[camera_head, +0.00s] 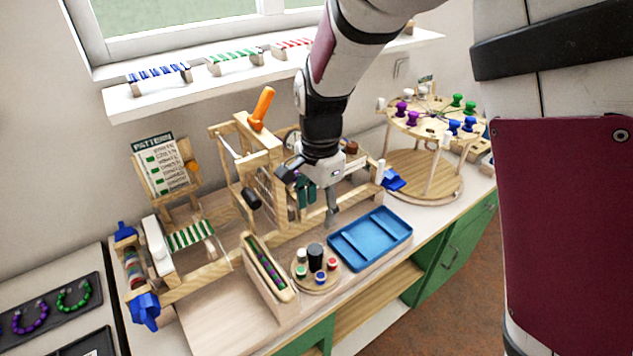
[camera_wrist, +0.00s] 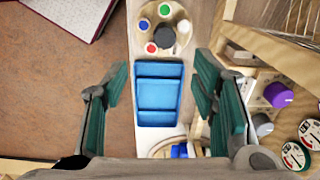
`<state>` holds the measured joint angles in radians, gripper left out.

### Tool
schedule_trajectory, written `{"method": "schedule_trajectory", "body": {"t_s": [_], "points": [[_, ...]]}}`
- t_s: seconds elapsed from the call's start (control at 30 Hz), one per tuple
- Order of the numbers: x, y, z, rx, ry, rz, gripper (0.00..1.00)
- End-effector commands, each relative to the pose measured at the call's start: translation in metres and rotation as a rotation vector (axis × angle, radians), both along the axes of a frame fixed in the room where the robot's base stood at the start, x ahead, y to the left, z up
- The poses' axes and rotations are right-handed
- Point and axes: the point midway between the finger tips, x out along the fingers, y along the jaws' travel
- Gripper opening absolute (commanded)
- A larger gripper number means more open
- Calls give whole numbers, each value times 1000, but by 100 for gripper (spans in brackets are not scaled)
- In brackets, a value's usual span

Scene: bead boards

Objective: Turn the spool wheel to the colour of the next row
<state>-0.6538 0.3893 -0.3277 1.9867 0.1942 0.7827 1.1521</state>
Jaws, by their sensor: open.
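A tall round wooden stand (camera_head: 400,122) with purple, green, blue and white spools around its top is at the back right in the head view. A small round wooden disc (camera_head: 303,285) with a black centre post and red, green, blue and white caps sits at the bench front. The disc also shows at the top of the wrist view (camera_wrist: 150,42). I cannot tell for certain which is the spool wheel. My gripper (camera_head: 318,208) is open and empty above the bench, behind the blue tray (camera_head: 370,240); its spread fingers (camera_wrist: 160,98) frame the tray in the wrist view.
A wooden loom (camera_head: 262,165) stands left of my gripper. A pattern board (camera_head: 163,163) with green marks on rows leans behind striped weaving (camera_head: 190,235). A long wooden box (camera_head: 267,270) holds coloured pieces left of the disc. Space above the tray is clear.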

Motion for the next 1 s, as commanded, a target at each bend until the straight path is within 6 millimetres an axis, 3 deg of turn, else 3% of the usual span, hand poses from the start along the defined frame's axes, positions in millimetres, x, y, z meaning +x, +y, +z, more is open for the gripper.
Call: {"method": "schedule_trajectory", "body": {"t_s": [0.33,0.8,1.0], "points": [[1,8,-29,-20,9,-38,53],[0,8,-117,-18,9,-38,53],[1,8,-141,-18,8,-37,53]]}}
